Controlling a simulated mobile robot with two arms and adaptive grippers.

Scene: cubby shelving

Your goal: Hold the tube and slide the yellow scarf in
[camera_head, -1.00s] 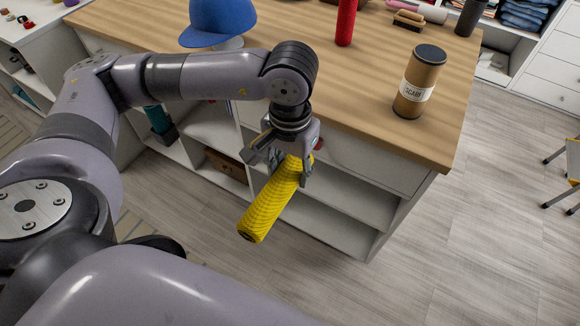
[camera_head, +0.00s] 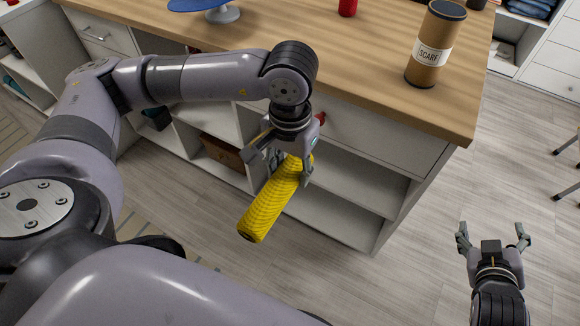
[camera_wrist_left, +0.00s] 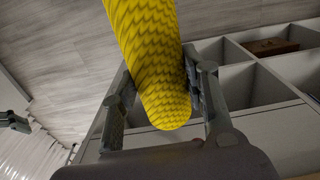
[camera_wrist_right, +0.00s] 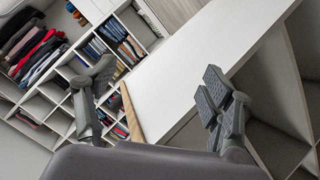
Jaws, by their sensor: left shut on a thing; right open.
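The yellow scarf (camera_head: 268,206) is a rolled, patterned cylinder. My left gripper (camera_head: 291,170) is shut on its upper end and holds it tilted in the air in front of the counter. The left wrist view shows the scarf (camera_wrist_left: 150,60) between both fingers. The tube (camera_head: 433,50) is brown with a dark lid and a white SCARF label, and stands upright on the counter near its right corner. My right gripper (camera_head: 493,240) is open and empty over the floor, right of the counter and apart from the tube. The right wrist view shows its spread fingers (camera_wrist_right: 160,100).
The wooden counter (camera_head: 330,75) has open cubbies below. A red cylinder (camera_head: 348,7) and a blue cap (camera_head: 195,5) on a stand are towards the back. A brown box (camera_head: 222,150) sits in a cubby.

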